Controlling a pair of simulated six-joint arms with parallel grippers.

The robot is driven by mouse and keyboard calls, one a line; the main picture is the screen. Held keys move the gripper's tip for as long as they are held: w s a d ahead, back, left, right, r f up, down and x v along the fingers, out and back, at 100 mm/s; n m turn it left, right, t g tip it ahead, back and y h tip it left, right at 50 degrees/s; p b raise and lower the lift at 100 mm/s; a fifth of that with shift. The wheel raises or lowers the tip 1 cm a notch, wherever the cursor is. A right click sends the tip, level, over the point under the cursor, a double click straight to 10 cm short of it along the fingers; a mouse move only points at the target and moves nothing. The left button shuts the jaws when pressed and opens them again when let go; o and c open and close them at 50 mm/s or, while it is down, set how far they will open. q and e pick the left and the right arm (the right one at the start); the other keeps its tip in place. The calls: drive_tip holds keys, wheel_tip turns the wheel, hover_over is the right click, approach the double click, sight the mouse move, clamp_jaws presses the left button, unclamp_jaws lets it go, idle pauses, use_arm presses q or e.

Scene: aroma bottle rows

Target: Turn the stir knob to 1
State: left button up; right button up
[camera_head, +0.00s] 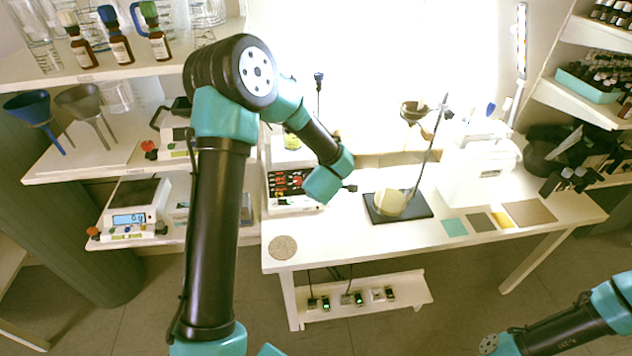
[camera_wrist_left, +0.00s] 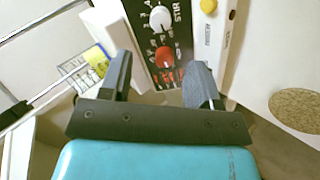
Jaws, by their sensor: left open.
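A hotplate stirrer (camera_head: 294,203) with a black front panel (camera_head: 287,183) stands on the white table, beside my left arm. In the left wrist view the panel holds a white knob (camera_wrist_left: 159,19) beside the word STIR, with a ring of numbers, and a red knob (camera_wrist_left: 164,55) nearer the gripper. Which number the white knob points to is too small to tell. My left gripper (camera_wrist_left: 158,64) is open and empty. In the picture its fingers are on either side of the red knob; contact cannot be told. In the head view this gripper is mostly hidden by my wrist.
A round cork mat (camera_head: 283,247) lies at the table's front left corner. It also shows in the left wrist view (camera_wrist_left: 298,103). A dark stand base (camera_head: 421,210) with a round flask (camera_head: 390,203) is right of the stirrer. A yellow button (camera_wrist_left: 208,5) sits beside the panel.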

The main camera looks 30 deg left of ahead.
use_arm(q)
drive_tip(key=x, duration=0.9)
drive_tip(key=shift+w+a+f, duration=0.15)
drive_tip(key=shift+w+f, duration=0.1)
drive_tip(key=shift+c, duration=0.3)
drive_tip(key=c, duration=0.9)
drive_tip(key=shift+o, duration=0.2)
drive_tip(key=shift+m, duration=0.4)
drive_tip(key=m, duration=0.3)
drive_tip(key=shift+w+r+m, duration=0.1)
drive_tip(key=shift+m, duration=1.9)
